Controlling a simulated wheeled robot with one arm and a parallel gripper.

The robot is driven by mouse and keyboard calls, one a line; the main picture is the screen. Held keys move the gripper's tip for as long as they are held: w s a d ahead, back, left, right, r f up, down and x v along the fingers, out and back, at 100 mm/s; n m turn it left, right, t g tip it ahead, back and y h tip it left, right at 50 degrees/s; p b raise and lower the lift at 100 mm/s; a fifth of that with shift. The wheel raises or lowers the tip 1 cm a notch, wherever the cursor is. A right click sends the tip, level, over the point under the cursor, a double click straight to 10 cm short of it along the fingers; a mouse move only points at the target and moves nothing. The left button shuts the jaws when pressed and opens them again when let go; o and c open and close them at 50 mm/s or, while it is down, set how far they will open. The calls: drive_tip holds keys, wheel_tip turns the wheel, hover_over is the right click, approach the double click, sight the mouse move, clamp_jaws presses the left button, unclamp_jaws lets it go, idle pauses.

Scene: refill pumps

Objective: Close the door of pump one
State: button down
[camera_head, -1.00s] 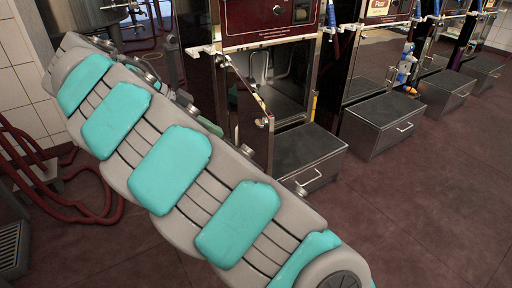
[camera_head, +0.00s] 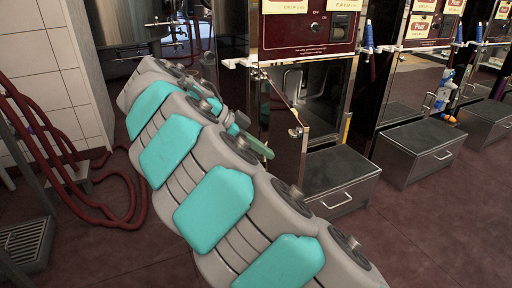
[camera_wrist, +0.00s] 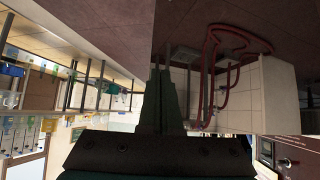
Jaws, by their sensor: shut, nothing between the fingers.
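Pump one's maroon panel (camera_head: 305,32) is on the nearest cabinet in the head view. The cabinet door (camera_head: 277,92) stands open on the left, swung out toward me, with a metal latch (camera_head: 296,130) at its lower free edge. The dark compartment (camera_head: 318,95) behind it is exposed. My gripper's green end (camera_head: 256,146) shows beyond my arm, just left of the door's lower part; whether it touches cannot be told. In the wrist view my gripper (camera_wrist: 160,72) is shut and empty, its dark fingers together. A maroon panel (camera_wrist: 290,158) shows at lower right there.
A grey drawer box (camera_head: 340,180) juts out below the compartment. More pumps with drawer boxes (camera_head: 420,150) stand to the right. Red hoses (camera_head: 130,200) lie on the floor at left, near a white tiled wall (camera_head: 50,60). Floor at lower right is clear.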

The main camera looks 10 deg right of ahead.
sight(297, 160)
drive_tip(key=d, duration=0.1)
drive_tip(key=d+f, duration=0.1)
drive_tip(key=d, duration=0.3)
drive_tip(key=shift+w+f, duration=0.1)
drive_tip(key=shift+f, duration=0.2)
drive_tip(key=shift+w+d, duration=0.1)
drive_tip(key=shift+d, duration=0.4)
